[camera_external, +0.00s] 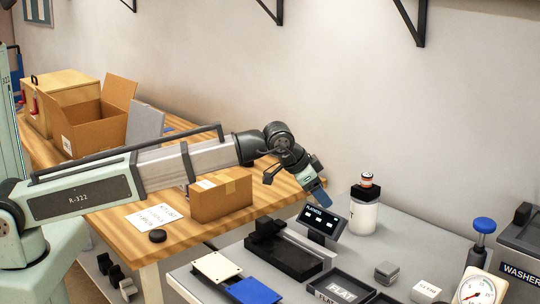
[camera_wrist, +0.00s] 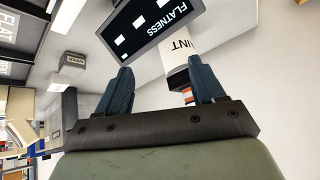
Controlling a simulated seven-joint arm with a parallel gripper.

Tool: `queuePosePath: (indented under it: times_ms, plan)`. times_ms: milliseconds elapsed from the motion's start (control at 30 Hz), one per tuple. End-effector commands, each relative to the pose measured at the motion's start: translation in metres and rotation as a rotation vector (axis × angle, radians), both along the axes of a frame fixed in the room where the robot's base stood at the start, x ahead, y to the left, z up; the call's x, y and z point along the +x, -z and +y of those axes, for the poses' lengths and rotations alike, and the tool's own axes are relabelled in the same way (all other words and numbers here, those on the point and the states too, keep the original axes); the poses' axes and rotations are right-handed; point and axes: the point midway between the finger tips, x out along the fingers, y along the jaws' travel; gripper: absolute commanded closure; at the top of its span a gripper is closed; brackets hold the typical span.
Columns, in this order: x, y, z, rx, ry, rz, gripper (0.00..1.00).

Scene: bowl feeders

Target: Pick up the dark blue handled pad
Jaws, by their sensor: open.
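I cannot surely pick out a dark blue handled pad. A flat blue plate (camera_external: 254,291) with no visible handle lies at the front left of the grey bench in the external view. A blue knob (camera_external: 484,224) tops a grey upright piece at the right. My gripper (camera_external: 321,197) is above the bench's back edge, away from both, just above a small black display. Its two blue-grey fingers are apart with nothing gripped in the wrist view (camera_wrist: 160,66). Beyond them are the FLATNESS display (camera_wrist: 150,27) and part of a white jar (camera_wrist: 183,50).
A black holder (camera_external: 290,262) and a pale plate (camera_external: 216,266) lie left on the bench. The white jar (camera_external: 363,215) stands near the display (camera_external: 324,221). Black trays (camera_external: 345,286), a grey block (camera_external: 386,270) and a dial gauge (camera_external: 477,292) are at front and right. Cardboard boxes stand on the wooden table (camera_external: 118,222).

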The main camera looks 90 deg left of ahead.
Motion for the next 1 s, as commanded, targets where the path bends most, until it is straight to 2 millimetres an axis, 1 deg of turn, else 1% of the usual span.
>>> queuePosePath:
  times_ms: [33,100,167,200,267,300,367,400,467,500,567,600,667,700,800,900,1000]
  plan:
    - [-0.02,-0.001,0.024,-0.012,-0.044,0.023,0.32]
    - [-0.043,-0.002,0.052,-0.031,-0.099,0.057,0.32]
    - [-0.065,-0.003,0.074,-0.049,-0.146,0.086,0.32]
    - [-0.079,-0.004,0.088,-0.062,-0.176,0.104,0.32]
    - [-0.101,-0.005,0.108,-0.081,-0.222,0.133,0.32]
    - [-0.117,-0.005,0.12,-0.095,-0.251,0.152,0.32]
    - [-0.14,-0.005,0.137,-0.118,-0.295,0.179,0.32]
    - [-0.155,-0.005,0.148,-0.133,-0.322,0.198,0.32]
    - [-0.178,-0.006,0.163,-0.158,-0.364,0.223,0.32]
    - [-0.194,-0.006,0.172,-0.174,-0.391,0.241,0.32]
    - [-0.218,-0.006,0.185,-0.201,-0.429,0.266,0.32]
    - [-0.234,-0.005,0.192,-0.219,-0.453,0.283,0.32]
    - [-0.257,-0.005,0.203,-0.25,-0.489,0.307,0.32]
    - [-0.273,-0.004,0.209,-0.271,-0.512,0.324,0.32]
    - [-0.311,-0.004,0.222,-0.322,-0.565,0.362,0.32]
    - [-0.345,-0.004,0.231,-0.371,-0.609,0.393,0.32]
    - [-0.371,-0.004,0.236,-0.411,-0.643,0.418,0.32]
